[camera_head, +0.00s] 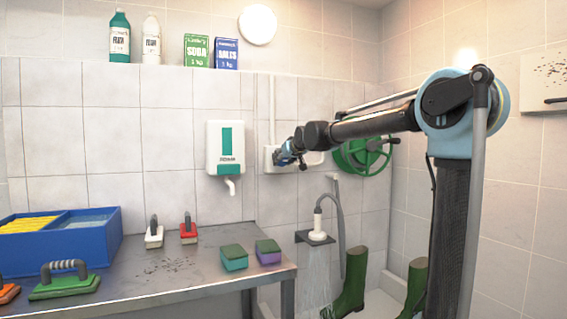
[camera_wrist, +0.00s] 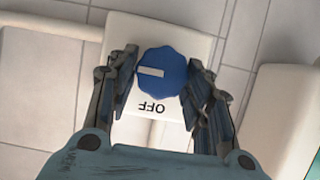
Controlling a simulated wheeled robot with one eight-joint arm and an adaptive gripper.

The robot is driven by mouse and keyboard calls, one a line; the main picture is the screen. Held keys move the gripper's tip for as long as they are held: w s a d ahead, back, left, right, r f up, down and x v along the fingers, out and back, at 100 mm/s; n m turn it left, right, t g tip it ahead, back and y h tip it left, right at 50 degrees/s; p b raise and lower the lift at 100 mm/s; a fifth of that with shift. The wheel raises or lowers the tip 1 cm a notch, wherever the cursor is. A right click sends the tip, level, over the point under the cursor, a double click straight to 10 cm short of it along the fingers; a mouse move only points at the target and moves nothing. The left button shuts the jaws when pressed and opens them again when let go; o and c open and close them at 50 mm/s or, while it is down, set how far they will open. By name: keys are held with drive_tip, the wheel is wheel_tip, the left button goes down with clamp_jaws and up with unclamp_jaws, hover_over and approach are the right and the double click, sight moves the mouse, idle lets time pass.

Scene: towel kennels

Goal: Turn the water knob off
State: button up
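The blue water knob (camera_wrist: 161,72) sits on a white panel (camera_wrist: 145,25) in the wrist view. Its white mark points left in that view, and the upside-down word OFF is printed below the knob, so the mark is not at OFF. My gripper (camera_wrist: 161,68) has one finger on each side of the knob, with the fingertips very close to its edge. I cannot tell whether they touch it. In the head view my gripper (camera_head: 284,154) is at the white wall panel (camera_head: 268,158) and hides the knob. Water streams below the shower head (camera_head: 318,235).
A soap dispenser (camera_head: 226,148) hangs left of my gripper and a green wheel (camera_head: 363,157) is to its right. A metal table (camera_head: 190,265) with brushes, sponges and a blue bin (camera_head: 95,245) stands at lower left. Green boots (camera_head: 352,285) stand on the floor.

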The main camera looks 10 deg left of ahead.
drive_tip(key=c, duration=0.3)
drive_tip(key=shift+s+a+f+n+t+h, duration=0.2)
drive_tip(key=shift+n+t+h, duration=0.65)
drive_tip(key=shift+n, duration=1.4)
drive_tip(key=shift+s+a+f+n+t+h, duration=0.1)
drive_tip(key=shift+f+n+t+h, duration=0.2)
drive_tip(key=shift+n+t, duration=1.45)
drive_tip(key=shift+s+a+f+n+t+h, duration=0.15)
drive_tip(key=shift+n+t+h, duration=0.5)
drive_tip(key=shift+n, duration=2.05)
drive_tip(key=o, duration=1.1)
